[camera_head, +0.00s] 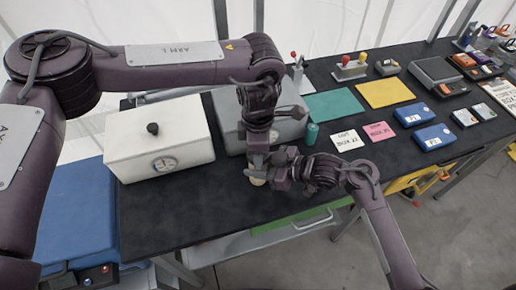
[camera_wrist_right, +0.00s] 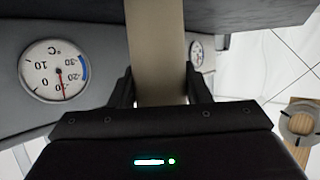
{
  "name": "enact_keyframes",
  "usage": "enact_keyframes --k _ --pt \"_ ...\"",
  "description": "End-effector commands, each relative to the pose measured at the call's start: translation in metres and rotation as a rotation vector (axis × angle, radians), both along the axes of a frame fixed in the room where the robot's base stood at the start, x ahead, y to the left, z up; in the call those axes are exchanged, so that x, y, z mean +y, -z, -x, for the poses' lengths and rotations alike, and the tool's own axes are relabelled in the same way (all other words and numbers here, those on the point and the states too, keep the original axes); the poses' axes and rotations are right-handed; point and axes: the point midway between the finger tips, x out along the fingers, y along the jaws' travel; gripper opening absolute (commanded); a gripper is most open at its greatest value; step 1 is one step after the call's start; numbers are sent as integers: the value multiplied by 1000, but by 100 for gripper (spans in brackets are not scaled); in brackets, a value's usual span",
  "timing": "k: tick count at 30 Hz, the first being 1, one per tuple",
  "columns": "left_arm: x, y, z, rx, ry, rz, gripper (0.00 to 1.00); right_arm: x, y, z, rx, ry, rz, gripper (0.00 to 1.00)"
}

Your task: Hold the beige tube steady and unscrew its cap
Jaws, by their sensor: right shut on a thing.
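The beige tube (camera_wrist_right: 158,50) stands between the two fingers of my right gripper (camera_wrist_right: 160,88) in the right wrist view, and the gripper is shut on it. In the head view a small beige end (camera_head: 257,181) of it shows under the two grippers, above the black table. My right gripper (camera_head: 276,172) reaches it from the right. My left gripper (camera_head: 257,160) points down at the same spot from above. Its fingers are hidden or too small to tell open from shut. I cannot make out the cap.
A white box with a dial (camera_head: 160,140) stands left on the black table (camera_head: 215,205). A grey box (camera_head: 229,112) stands behind the grippers. The front table strip is clear.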

Motion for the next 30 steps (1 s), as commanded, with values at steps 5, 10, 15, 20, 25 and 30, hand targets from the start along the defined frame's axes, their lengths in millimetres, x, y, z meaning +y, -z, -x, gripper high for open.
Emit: enact_keyframes --k 5,10,15,20,25,30 --pt "-1 0 0 2 -253 2 22 0 0 0 -1 1 -1 0" --pt "-1 -1 0 0 -315 1 22 0 0 0 -1 1 -1 0" --pt "-1 -1 0 0 -313 1 22 0 0 0 0 0 0 0" --pt "-1 -1 0 0 -311 1 65 0 0 0 0 0 -1 0" --pt "-1 0 0 0 -311 1 71 0 0 0 0 0 -1 0" --pt "0 -1 0 0 -311 1 71 0 0 0 0 0 -1 0"
